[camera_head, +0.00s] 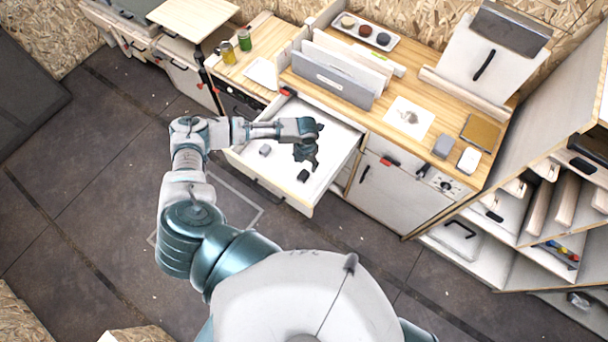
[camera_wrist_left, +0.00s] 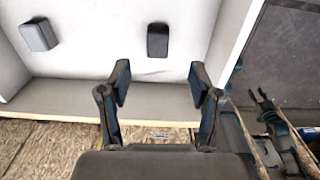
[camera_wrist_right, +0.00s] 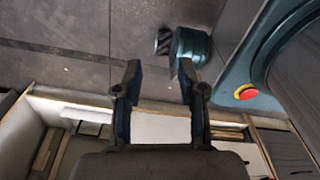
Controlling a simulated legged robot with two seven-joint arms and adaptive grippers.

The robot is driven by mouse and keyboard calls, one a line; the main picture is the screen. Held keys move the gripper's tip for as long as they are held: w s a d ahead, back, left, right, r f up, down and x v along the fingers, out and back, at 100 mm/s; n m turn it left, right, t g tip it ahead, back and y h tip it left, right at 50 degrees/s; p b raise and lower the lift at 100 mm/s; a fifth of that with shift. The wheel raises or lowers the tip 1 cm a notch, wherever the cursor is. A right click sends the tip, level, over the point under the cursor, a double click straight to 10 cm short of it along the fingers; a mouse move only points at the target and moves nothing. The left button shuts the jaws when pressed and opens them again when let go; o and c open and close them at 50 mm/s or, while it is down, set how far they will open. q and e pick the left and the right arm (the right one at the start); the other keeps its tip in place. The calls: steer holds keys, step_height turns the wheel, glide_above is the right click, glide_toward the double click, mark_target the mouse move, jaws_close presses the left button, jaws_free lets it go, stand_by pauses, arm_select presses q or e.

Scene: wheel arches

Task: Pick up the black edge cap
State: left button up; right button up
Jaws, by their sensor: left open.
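The black edge cap (camera_head: 303,175) lies on the white floor of the open drawer (camera_head: 328,172), near its front right part. In the left wrist view the cap (camera_wrist_left: 158,40) lies ahead of the fingertips, apart from them. A grey cap (camera_head: 265,150) lies in the drawer to the left; it also shows in the left wrist view (camera_wrist_left: 38,35). My left gripper (camera_head: 306,158) hangs over the drawer, open and empty; its two fingers show spread in the left wrist view (camera_wrist_left: 158,78). My right gripper (camera_wrist_right: 160,75) is open and empty, and is not visible in the head view.
The drawer walls surround the caps. The wooden worktop (camera_head: 395,90) above carries a grey file holder (camera_head: 330,78), a tray with bowls (camera_head: 365,32) and small boxes. A white cabinet with shelves (camera_head: 540,200) stands at the right.

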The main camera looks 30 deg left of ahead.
arm_select(q)
glide_above(304, 173)
steer(key=f, duration=0.4)
steer(key=shift+w+d+f, duration=0.1)
steer(key=shift+d+f, duration=0.05)
steer(key=shift+d, duration=0.1)
steer(key=f, duration=0.5)
steer(key=shift+a+p, duration=0.35)
steer(key=shift+p, duration=0.05)
steer(key=shift+d+f, duration=0.15)
steer(key=shift+f, duration=0.2)
steer(key=shift+d, duration=0.15)
steer(key=c, duration=0.9)
